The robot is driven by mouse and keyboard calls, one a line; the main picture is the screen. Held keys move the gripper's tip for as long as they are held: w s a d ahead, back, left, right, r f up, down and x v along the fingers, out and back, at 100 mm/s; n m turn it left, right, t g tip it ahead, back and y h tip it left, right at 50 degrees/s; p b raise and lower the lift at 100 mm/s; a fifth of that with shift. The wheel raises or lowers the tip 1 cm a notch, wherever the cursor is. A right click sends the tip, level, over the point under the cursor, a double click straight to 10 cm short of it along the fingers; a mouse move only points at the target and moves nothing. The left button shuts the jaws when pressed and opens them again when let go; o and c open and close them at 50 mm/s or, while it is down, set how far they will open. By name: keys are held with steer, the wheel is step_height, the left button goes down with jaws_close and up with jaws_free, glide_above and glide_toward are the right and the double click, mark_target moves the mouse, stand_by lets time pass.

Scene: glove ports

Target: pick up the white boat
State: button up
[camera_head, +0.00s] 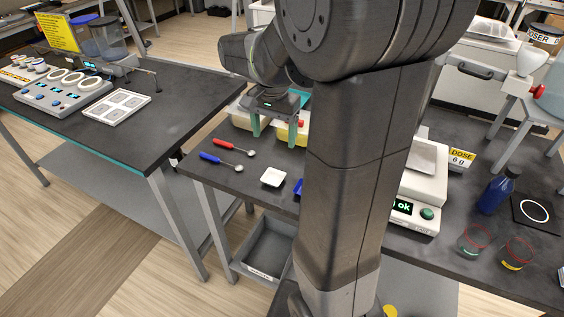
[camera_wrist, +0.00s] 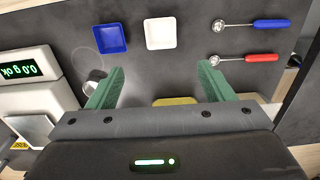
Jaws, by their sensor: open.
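The white boat (camera_head: 272,177) is a small square white dish lying on the dark bench top, left of my arm column in the head view. In the wrist view the white boat (camera_wrist: 159,33) lies at the top middle, beyond my fingertips. My gripper (camera_head: 276,130) has two green fingers pointing down and spread apart above the back part of the bench. In the wrist view my gripper (camera_wrist: 164,80) is open with nothing held between the fingers. The gripper is apart from the white boat.
A blue boat (camera_wrist: 111,38) lies beside the white one. A blue-handled spoon (camera_head: 221,161) and a red-handled spoon (camera_head: 233,146) lie on its other side. A scale (camera_head: 420,205) stands right of my column. Beakers (camera_head: 474,239) and a blue bottle (camera_head: 496,190) stand farther right.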

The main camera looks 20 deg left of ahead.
mark_target(273, 180)
steer(key=f, duration=1.3)
steer(key=shift+s+a+f+p, duration=0.1)
steer(key=shift+s+f+p, duration=0.2)
steer(key=c, duration=1.2)
